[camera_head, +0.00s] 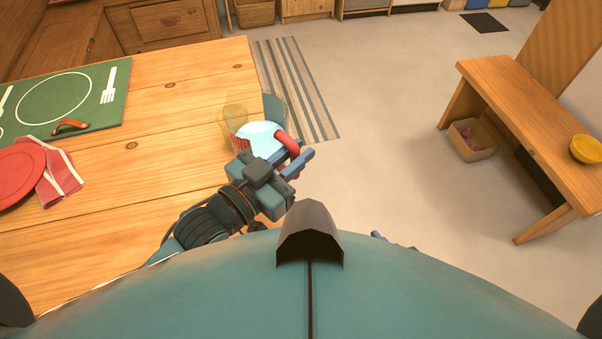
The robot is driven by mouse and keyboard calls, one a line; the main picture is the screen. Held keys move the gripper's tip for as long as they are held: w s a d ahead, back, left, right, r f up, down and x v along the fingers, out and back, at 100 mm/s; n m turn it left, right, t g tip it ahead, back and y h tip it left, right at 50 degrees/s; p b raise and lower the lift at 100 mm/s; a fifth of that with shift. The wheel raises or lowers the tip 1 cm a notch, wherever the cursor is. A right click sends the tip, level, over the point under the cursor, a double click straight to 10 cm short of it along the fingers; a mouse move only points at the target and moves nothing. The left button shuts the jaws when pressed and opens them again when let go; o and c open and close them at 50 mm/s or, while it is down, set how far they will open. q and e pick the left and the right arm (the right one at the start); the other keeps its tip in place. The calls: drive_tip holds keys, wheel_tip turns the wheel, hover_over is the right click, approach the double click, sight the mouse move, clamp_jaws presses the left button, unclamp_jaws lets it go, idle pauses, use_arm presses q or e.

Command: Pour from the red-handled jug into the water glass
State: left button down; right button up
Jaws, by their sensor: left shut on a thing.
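A clear jug (262,136) with pale blue liquid and a red handle (287,143) is at the right edge of the wooden table (190,85). My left gripper (296,155) is shut on the red handle. A see-through, tan-tinted glass (235,113) shows just behind and left of the jug, overlapping it in view. I cannot tell whether the two touch or how far the jug tilts. A small part of my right gripper (380,237) shows past my body's edge; its jaws are hidden.
A green placemat (118,118) with a plate outline, a red plate (18,172) and a red napkin (58,180) lie on the table's left. A bench (535,125) with a yellow bowl (586,149) stands right, a box (472,140) by it. The floor between is clear.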

sight(285, 115)
use_arm(q)
drive_tip(key=shift+s+d+f+m+g+h, duration=0.1)
drive_tip(key=shift+d+f+m+g+h, duration=0.1)
drive_tip(key=shift+f, duration=0.2)
drive_tip(key=shift+d+f+m+g+h, duration=0.1)
drive_tip(key=shift+f+m+h, duration=0.1)
drive_tip(key=shift+f, duration=0.15)
drive_tip(key=w+a+r+n, duration=0.1)
drive_tip(key=n, duration=0.1)
drive_tip(key=w+a+r+n, duration=0.1)
drive_tip(key=r+n, duration=0.1)
drive_tip(key=w+a+r+n, duration=0.1)
drive_tip(key=n, duration=0.1)
drive_tip(key=shift+w+r+n+g+p, duration=0.25)
drive_tip(key=shift+r+n+g+p, duration=0.05)
drive_tip(key=shift+r+n+p, duration=0.1)
drive_tip(key=shift+f, duration=0.2)
use_arm(e)
drive_tip(key=shift+r, duration=0.15)
